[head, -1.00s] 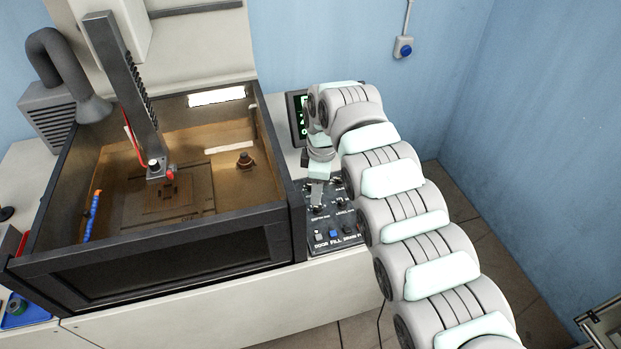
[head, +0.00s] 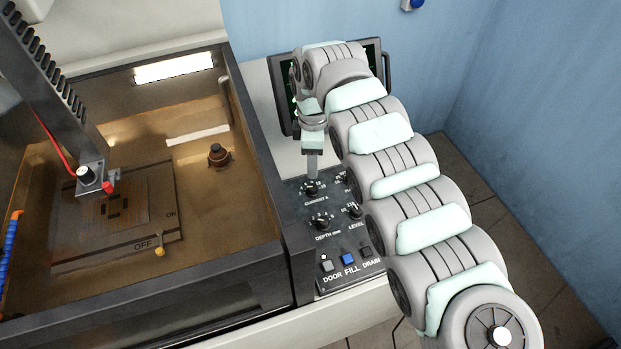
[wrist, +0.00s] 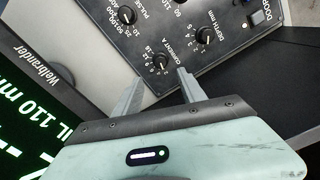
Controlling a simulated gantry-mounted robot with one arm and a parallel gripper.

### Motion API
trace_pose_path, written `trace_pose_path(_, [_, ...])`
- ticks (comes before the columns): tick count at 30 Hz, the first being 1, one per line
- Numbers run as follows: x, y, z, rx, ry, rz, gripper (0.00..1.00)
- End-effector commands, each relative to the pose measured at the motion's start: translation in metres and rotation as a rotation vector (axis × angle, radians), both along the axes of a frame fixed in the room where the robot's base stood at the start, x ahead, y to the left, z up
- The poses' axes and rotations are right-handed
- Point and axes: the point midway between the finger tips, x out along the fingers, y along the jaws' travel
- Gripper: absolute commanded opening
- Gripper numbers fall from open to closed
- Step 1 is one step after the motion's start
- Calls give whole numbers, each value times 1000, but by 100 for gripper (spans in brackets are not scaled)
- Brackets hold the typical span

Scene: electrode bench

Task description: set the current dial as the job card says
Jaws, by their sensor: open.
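The current dial is a small black knob marked CURRENT A (head: 311,188) on the dark control panel (head: 296,212). The dial also shows in the wrist view (wrist: 160,60), with numbers such as 12 and 16 beside it. My gripper (head: 312,177) is above the dial, pointing down. In the wrist view my gripper (wrist: 159,78) is open, its fingers apart, with the dial just beyond and between the tips. I cannot tell whether they touch it. The dial's exact setting is too small to read. No job card can be made out.
The depth dial (head: 322,222) and level dial (head: 355,212) sit close by, and the pulse dial (wrist: 127,15) is beside the current dial. DOOR, FILL (head: 348,259) and DRAIN buttons line the front. A screen (wrist: 35,130) stands behind. The tank (head: 270,165) is left.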

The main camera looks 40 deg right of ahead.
Motion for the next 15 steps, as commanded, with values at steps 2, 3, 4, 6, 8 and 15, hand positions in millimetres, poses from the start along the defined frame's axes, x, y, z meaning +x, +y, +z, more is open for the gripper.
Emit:
trace_pose_path(2, [0,1,-9,2,2,1,48])
trace_pose_path(3, [0,1,-14,2,1,1,48])
trace_pose_path(4, [0,1,-19,1,0,1,48])
trace_pose_path(6, [0,2,-32,3,1,1,48])
trace_pose_path(8, [-1,2,-44,3,4,1,48])
trace_pose_path(15, [0,2,-87,3,1,1,48])
